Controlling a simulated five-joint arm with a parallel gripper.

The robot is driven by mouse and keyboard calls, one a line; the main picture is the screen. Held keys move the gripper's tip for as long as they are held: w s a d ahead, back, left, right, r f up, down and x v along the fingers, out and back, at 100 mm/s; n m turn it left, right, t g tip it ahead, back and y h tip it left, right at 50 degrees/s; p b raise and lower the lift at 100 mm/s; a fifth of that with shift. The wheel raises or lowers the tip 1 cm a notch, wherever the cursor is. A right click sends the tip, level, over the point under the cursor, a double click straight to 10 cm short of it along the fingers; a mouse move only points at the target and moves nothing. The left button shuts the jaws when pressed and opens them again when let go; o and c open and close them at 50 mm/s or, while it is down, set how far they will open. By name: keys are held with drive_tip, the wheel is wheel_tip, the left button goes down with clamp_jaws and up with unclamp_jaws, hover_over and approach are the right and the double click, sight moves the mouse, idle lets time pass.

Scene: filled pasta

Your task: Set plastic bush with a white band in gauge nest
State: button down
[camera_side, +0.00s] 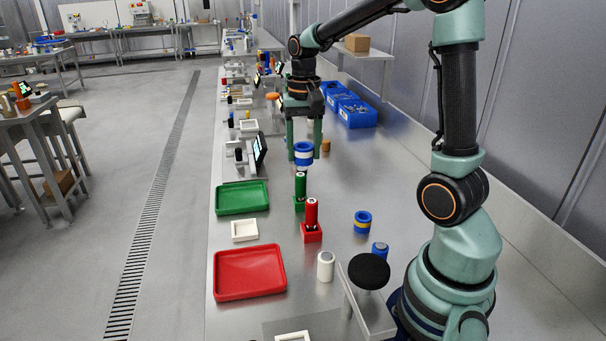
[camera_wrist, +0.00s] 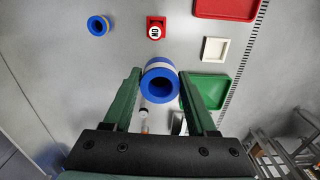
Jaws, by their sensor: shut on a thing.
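The blue plastic bush with a white band (camera_side: 303,154) is held upright between the fingers of my gripper (camera_side: 304,150), above the bench. In the wrist view the bush (camera_wrist: 151,72) shows its open bore between the two green fingers of my gripper (camera_wrist: 160,91). My gripper is shut on it. A small white square frame with a recess (camera_side: 245,230) lies on the bench between the green and red trays; it also shows in the wrist view (camera_wrist: 204,48). I cannot tell for sure whether this is the gauge nest.
A plug in a green block (camera_side: 299,204) and a red one in a red block (camera_side: 312,236) stand near the bush. A green tray (camera_side: 242,213) and a red tray (camera_side: 250,294) lie left. A blue bush with a yellow band (camera_side: 362,227) and a white cylinder (camera_side: 326,267) stand nearer.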

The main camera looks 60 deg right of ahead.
drive_tip(key=s+a+f+n, duration=0.1)
drive_tip(key=s+a+n, duration=0.1)
drive_tip(key=a+n, duration=0.9)
drive_tip(key=d+m, duration=0.3)
drive_tip(key=w+d+m, duration=0.1)
drive_tip(key=d+m, duration=0.3)
drive_tip(key=w+d+m, duration=0.1)
drive_tip(key=d+m, duration=0.2)
drive_tip(key=shift+d+r+m, duration=0.3)
drive_tip(key=shift+d+r, duration=0.05)
drive_tip(key=shift+r, duration=0.05)
drive_tip(key=s+d+m, duration=0.1)
drive_tip(key=d+m, duration=0.4)
drive_tip(key=d, duration=0.3)
drive_tip(key=r+m, duration=0.1)
drive_tip(key=m, duration=0.5)
hover_over(346, 201)
drive_tip(key=shift+s, duration=0.1)
drive_tip(key=shift+f, duration=0.1)
wheel_tip(346, 201, down, 19)
drive_tip(key=shift+f, duration=0.2)
drive_tip(key=shift+f, duration=0.1)
